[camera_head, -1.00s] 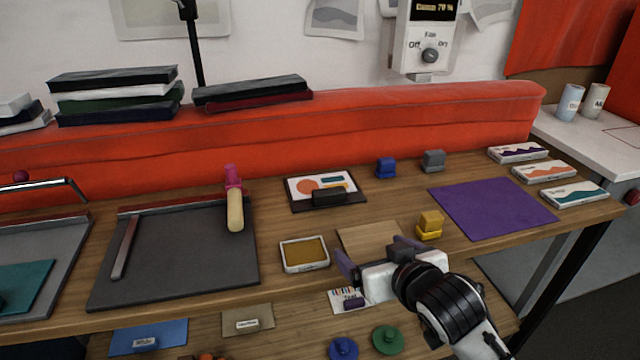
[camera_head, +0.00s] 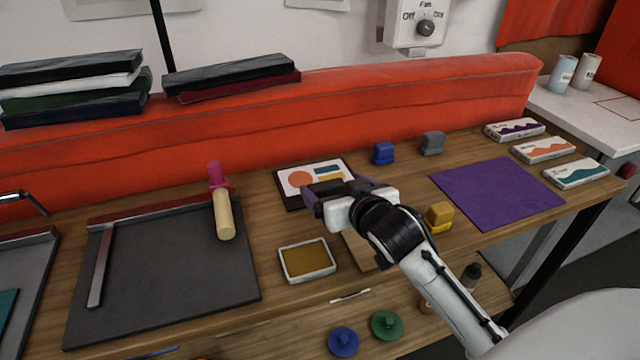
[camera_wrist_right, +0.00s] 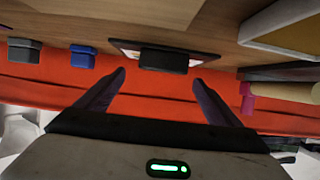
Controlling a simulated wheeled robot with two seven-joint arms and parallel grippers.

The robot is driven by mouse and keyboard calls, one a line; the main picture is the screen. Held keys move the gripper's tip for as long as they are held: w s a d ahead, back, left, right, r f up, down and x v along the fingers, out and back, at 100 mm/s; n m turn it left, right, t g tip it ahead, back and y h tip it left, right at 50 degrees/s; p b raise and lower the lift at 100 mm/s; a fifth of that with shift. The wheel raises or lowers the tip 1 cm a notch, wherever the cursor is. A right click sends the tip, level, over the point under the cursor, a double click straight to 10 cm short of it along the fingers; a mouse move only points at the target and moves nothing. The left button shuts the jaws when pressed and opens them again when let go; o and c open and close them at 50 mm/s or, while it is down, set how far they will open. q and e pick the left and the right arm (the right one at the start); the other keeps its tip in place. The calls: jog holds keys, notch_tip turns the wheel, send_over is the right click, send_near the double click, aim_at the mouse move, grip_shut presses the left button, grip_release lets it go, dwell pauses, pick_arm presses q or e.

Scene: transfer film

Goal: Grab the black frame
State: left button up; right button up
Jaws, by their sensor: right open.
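The black frame (camera_head: 289,201) lies on the wooden table, holding a white card with orange, blue and yellow shapes. My right gripper (camera_head: 338,189) is at its near side in the head view and hides part of it. In the right wrist view the black frame (camera_wrist_right: 120,43) is ahead of the open, empty fingers (camera_wrist_right: 158,77), with its dark block-like handle (camera_wrist_right: 163,59) lined up between them. The fingertips look short of the handle; contact cannot be seen. My left gripper is not in view.
Blue (camera_head: 382,153), grey (camera_head: 432,143) and yellow (camera_head: 438,216) blocks stand nearby. An ochre pad (camera_head: 306,261) lies in front, a purple sheet (camera_head: 497,193) right. A red padded back (camera_head: 250,130) runs behind.

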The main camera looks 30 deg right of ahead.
aim_at(326, 184)
jog(key=x, duration=0.4)
jog(key=shift+w+a+f, duration=0.1)
jog(key=shift+a+f, duration=0.05)
jog(key=shift+f, duration=0.15)
jog(key=c, duration=1.2)
